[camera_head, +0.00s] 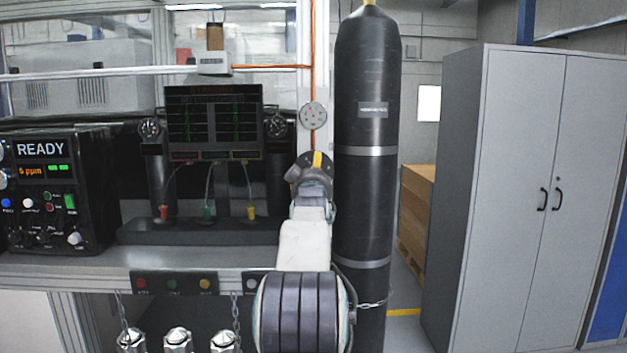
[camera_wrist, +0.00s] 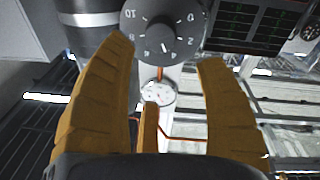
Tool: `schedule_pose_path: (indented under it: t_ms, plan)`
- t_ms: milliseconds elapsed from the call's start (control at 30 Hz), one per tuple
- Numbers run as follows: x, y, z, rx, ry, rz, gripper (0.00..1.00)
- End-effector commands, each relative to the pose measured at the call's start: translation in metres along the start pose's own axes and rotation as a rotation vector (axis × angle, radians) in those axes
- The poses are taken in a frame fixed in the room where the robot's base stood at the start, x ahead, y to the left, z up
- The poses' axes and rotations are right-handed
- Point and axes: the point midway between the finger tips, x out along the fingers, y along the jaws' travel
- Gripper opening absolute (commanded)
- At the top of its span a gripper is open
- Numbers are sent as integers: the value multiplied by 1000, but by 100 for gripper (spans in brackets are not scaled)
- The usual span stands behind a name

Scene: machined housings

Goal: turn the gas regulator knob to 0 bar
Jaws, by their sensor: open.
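The regulator knob (camera_wrist: 162,22) is a dark grey disc at the top of the wrist view. It carries white numbers, with 10, 8 and 6 readable, and a white pointer mark on its lower side, near the 4 to 6 part of the scale. My gripper (camera_wrist: 166,52) is open, its yellow-brown fingers spread left and right below the knob. The left fingertip overlaps the knob's edge in the picture; contact cannot be told. In the head view my gripper (camera_head: 318,160) is at the post, and the knob cannot be made out clearly there.
A round white gauge (camera_head: 313,115) sits on the post above my gripper; a white gauge also shows between the fingers (camera_wrist: 158,93). A tall black gas cylinder (camera_head: 362,120) stands close right. A grey cabinet (camera_head: 505,200) stands farther right. A bench with a READY box (camera_head: 45,190) is left.

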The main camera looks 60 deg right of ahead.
Motion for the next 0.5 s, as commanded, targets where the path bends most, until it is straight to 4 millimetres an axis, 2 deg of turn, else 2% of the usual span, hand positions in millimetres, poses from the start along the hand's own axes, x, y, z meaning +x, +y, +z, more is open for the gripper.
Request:
schedule_pose_path:
  t_ms: [67,200,500]
  plan:
    - [0,1,-2,106,-25,-7,64]
    - [-1,-3,9,248,-77,-15,64]
    - [8,-4,11,343,-95,-14,64]
